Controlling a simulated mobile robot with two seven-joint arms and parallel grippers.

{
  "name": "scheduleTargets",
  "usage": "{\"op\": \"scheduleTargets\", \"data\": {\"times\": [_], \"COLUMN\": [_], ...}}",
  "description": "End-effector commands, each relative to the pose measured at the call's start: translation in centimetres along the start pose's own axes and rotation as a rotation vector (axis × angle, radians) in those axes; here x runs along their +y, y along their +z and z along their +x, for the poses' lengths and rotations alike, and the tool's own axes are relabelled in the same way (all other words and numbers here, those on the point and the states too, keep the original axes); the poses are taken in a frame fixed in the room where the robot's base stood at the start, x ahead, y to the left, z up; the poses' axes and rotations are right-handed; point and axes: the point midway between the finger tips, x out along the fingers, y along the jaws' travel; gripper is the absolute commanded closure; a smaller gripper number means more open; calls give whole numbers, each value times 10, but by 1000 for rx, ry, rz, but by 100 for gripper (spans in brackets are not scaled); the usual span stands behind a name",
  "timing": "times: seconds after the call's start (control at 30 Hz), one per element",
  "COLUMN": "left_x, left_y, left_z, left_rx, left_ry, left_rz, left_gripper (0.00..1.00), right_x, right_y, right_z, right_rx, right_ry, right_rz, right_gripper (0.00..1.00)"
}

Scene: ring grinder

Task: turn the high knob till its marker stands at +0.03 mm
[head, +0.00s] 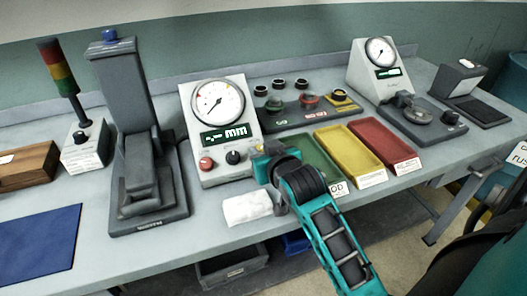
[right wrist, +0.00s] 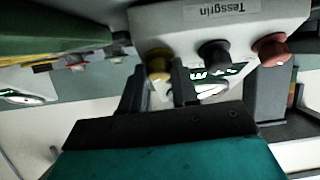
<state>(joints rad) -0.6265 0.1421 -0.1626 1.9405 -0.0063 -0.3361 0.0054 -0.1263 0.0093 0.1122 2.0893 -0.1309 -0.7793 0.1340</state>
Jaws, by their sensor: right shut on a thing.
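The gauge unit (head: 186,100) is a pale box with a round dial (head: 218,102) and a green-lit display (head: 224,135); "mm" shows, but I cannot read a value. Below it are a red knob (head: 206,163) and a black knob (head: 233,157). In the right wrist view, upside down, a yellow knob (right wrist: 157,65) sits beside the black knob (right wrist: 213,53) and red knob (right wrist: 270,50). My right gripper (right wrist: 160,88) is shut on the yellow knob, one finger on each side. In the head view my right gripper (head: 262,152) hides this knob.
A white cloth (head: 247,208) lies in front of the unit. Green (head: 316,152), yellow (head: 349,150) and red (head: 384,143) trays lie to the right. A dark press-like stand (head: 128,95) is left. A second gauge unit (head: 375,90) stands at back right.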

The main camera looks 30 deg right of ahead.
Motion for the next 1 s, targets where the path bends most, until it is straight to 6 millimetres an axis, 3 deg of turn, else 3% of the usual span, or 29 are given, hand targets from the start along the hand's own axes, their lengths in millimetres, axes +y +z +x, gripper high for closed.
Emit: {"op": "scheduleTargets", "data": {"times": [0.4,0.43,0.6,0.7,1.0], "left_x": [0,0,0,0,0], "left_y": [-3,-3,-3,-2,-2], "left_z": [1,1,1,1,1], "left_rx": [6,6,5,5,4], "left_ry": [0,0,0,0,0], "left_rz": [1,1,1,1,1], "left_gripper": [57,57,57,57,57], "right_x": [0,0,0,0,0], "right_y": [-2,-2,-1,-1,-1], "right_z": [0,0,0,0,0], "right_rx": [3,3,3,2,1], "right_ry": [18,18,17,17,16], "right_rz": [28,28,27,27,27], "right_gripper": [100,69,52,45,45]}}
